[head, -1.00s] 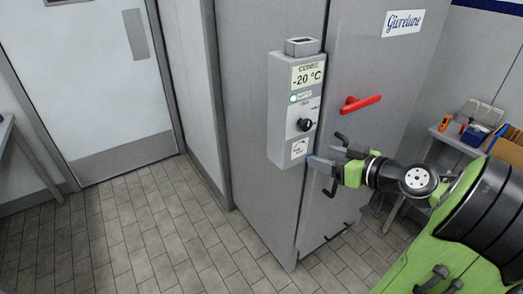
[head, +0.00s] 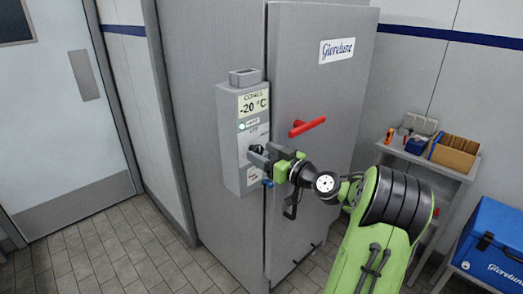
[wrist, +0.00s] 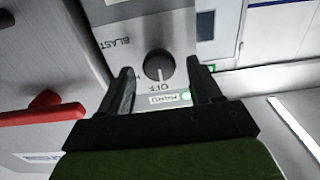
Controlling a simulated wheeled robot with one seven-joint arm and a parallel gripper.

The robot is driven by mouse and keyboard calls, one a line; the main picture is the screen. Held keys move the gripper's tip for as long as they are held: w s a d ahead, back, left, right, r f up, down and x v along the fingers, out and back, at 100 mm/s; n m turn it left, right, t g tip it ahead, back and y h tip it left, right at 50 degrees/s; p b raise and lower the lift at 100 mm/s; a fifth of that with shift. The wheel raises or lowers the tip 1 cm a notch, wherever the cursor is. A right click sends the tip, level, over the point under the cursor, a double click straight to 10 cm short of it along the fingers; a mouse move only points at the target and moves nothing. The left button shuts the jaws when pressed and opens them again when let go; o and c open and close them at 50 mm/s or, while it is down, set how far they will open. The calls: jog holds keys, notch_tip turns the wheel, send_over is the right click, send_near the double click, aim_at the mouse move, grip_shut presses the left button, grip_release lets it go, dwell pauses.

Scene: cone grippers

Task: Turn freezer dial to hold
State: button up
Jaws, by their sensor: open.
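The freezer's grey control box (head: 229,142) is mounted on the side of the tall grey freezer (head: 320,90). In the head view the dial is mostly hidden by my gripper. My gripper (head: 256,155) is open, its two fingers on either side of the dial in the wrist view (wrist: 160,88). I cannot tell whether they touch it.
A red door handle (head: 307,126) sticks out from the freezer door, right of the box, above my gripper. A side table (head: 428,160) with a cardboard box (head: 455,154) stands at right. A blue cooler (head: 490,245) is at lower right.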

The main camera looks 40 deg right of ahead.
jog(key=shift+w, duration=0.6)
jog(key=c, duration=1)
jog(key=shift+m, duration=0.4)
jog(key=m+p, duration=0.1)
jog(key=m, duration=0.4)
jog(key=shift+m+p, duration=0.3)
jog(key=m+p, duration=0.2)
jog(key=m, duration=0.3)
jog(key=shift+d+f, duration=0.1)
jog(key=shift+d, duration=0.05)
jog(key=shift+m+p, duration=0.3)
jog(key=shift+m, duration=0.1)
jog(key=o, duration=1)
